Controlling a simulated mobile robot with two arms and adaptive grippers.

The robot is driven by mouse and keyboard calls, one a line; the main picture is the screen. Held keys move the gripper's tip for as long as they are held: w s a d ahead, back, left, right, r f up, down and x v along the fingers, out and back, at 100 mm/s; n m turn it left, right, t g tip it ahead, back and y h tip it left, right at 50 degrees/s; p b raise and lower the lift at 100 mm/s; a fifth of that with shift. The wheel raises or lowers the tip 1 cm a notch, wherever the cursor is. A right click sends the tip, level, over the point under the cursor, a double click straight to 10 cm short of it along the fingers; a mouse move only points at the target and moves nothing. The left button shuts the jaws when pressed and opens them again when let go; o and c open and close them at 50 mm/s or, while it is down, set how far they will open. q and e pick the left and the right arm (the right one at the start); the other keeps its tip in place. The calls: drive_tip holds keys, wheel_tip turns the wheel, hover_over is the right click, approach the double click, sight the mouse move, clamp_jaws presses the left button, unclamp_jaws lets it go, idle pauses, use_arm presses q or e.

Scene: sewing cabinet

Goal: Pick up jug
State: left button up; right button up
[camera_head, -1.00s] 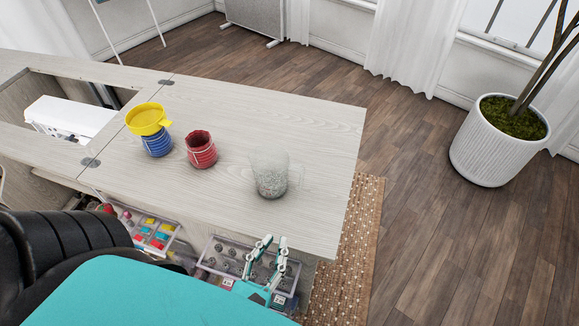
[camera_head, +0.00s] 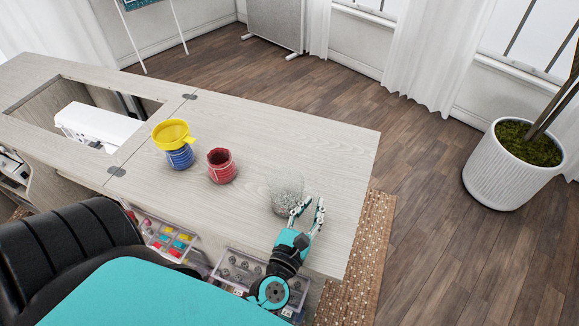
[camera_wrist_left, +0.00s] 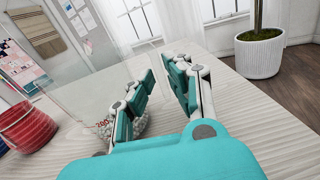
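The jug (camera_head: 286,185) is clear and upright on the table, with grey granular stuff in its lower part. In the left wrist view its clear wall (camera_wrist_left: 72,92) fills the left half, and red marks and pale grains show low behind a finger. My left gripper (camera_head: 307,205) is open at the jug's near right side. In the left wrist view one finger overlaps the jug and the gap between the fingertips (camera_wrist_left: 161,66) lies toward its right edge. I cannot tell whether a finger touches it. My right gripper is not in view.
A red pot (camera_head: 221,167) and a blue pot (camera_head: 180,158) with a yellow funnel (camera_head: 172,134) stand left of the jug on the table (camera_head: 300,130). The tabletop behind and right of the jug is clear. Clear trays (camera_head: 240,268) sit below the near edge.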

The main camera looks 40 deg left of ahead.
use_arm(q)
drive_tip(key=shift+w, duration=0.35)
clamp_jaws()
drive_tip(key=shift+r, duration=0.1)
